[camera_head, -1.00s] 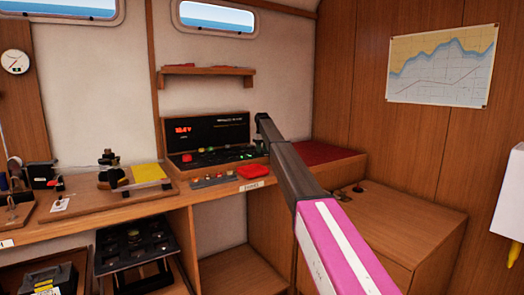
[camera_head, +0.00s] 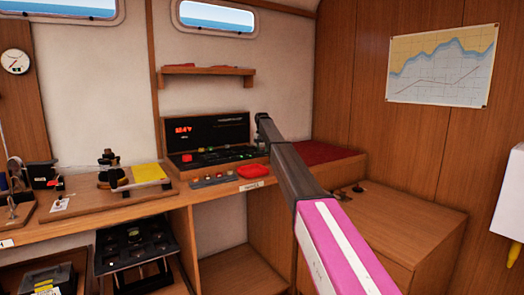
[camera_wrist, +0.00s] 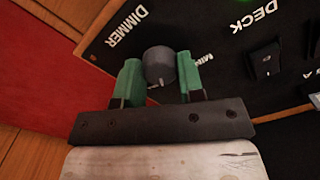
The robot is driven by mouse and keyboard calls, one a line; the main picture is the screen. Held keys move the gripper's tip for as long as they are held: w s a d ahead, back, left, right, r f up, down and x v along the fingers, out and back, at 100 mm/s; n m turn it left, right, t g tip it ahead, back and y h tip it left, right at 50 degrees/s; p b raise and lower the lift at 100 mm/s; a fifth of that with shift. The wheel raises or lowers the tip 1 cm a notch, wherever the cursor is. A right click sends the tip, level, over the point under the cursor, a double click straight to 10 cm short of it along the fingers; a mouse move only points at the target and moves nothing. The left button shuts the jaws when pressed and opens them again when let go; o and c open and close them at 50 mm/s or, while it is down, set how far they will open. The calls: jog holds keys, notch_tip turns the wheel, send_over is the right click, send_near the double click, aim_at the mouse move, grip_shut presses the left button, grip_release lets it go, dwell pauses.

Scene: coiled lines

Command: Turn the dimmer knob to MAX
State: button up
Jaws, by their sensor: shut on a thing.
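The dimmer knob (camera_wrist: 160,66) is a dark grey round knob on the black panel (camera_wrist: 217,22), below the DIMMER label in the wrist view. My gripper (camera_wrist: 159,78) has its two green fingers on either side of the knob and is shut on it. The MIN label (camera_wrist: 204,58) shows partly beside the right finger. A small pale mark shows at the knob's lower edge; where the knob points is unclear. The MAX label is not seen. In the head view my arm reaches the right end of the panel (camera_head: 207,126), hiding the knob.
A black switch (camera_wrist: 266,64) under the DECK label lies right of the knob. A red surface (camera_wrist: 38,75) lies left of the panel.

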jog(key=m, duration=0.4)
jog(key=shift+m, duration=0.3)
jog(key=m, duration=0.4)
jog(key=shift+m, duration=0.3)
jog(key=m, duration=0.4)
jog(key=shift+m, duration=0.3)
jog(key=shift+r+m, duration=0.1)
jog(key=shift+m, duration=2)
jog(key=o, duration=0.9)
jog(key=shift+r, duration=0.1)
